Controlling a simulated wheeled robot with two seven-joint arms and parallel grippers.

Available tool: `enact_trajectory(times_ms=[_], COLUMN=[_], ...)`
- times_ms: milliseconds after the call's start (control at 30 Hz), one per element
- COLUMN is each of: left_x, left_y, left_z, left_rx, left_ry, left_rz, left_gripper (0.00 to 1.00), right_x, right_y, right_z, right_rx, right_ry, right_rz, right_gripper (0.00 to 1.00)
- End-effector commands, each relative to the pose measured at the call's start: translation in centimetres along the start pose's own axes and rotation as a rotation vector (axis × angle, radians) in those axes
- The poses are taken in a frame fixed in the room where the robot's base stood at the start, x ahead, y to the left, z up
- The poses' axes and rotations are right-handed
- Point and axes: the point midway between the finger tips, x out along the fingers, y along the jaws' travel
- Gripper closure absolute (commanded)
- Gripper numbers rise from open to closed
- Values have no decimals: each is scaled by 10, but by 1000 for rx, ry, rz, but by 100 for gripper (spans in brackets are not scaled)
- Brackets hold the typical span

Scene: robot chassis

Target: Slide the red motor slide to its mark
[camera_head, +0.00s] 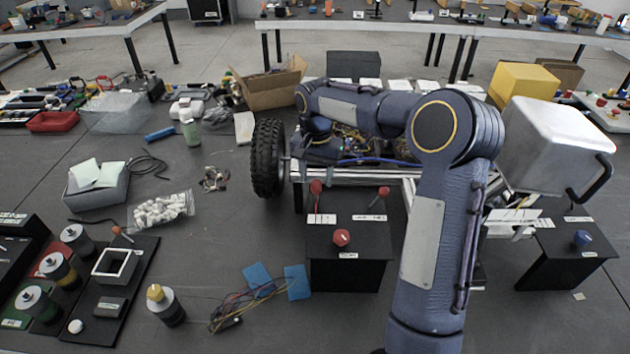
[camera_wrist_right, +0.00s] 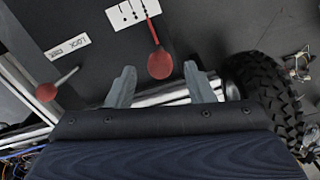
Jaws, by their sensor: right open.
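The red motor slide appears to be the red-stemmed handle with a round red knob (camera_head: 316,187) on top of the black control box (camera_head: 349,271). In the right wrist view its red knob (camera_wrist_right: 160,64) stands between my fingers, just ahead of the tips. A white scale plate (camera_wrist_right: 132,13) lies at the foot of its stem; I cannot make out which line is the mark. My right gripper (camera_wrist_right: 159,84) is open, its two grey fingers apart, one on each side of the knob, with no clear contact. My left gripper is not in view.
A second red-knobbed lever (camera_wrist_right: 46,92) with a metal stem stands beside it. A red dial (camera_head: 341,238) sits on the box front. The chassis wheel (camera_head: 268,158) is close to the left, with metal rails behind.

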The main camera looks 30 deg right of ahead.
Motion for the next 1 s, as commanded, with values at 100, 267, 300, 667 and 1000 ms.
enact_trajectory(times_ms=[100, 267, 300, 667, 1000], left_x=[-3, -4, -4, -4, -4], left_y=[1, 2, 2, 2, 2], left_z=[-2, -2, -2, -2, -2], left_rx=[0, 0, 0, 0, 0], left_ry=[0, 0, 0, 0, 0], left_rz=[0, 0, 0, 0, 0], left_gripper=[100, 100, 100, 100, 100], right_x=[16, 29, 31, 32, 31], right_y=[0, 0, 0, 0, 0], right_z=[0, 0, 0, 0, 0], right_rx=[-1, -1, -1, -1, -1], right_ry=[-3, -1, -1, 0, 0], right_rz=[1, 0, 0, -1, -1], right_gripper=[52, 52, 52, 66, 100])
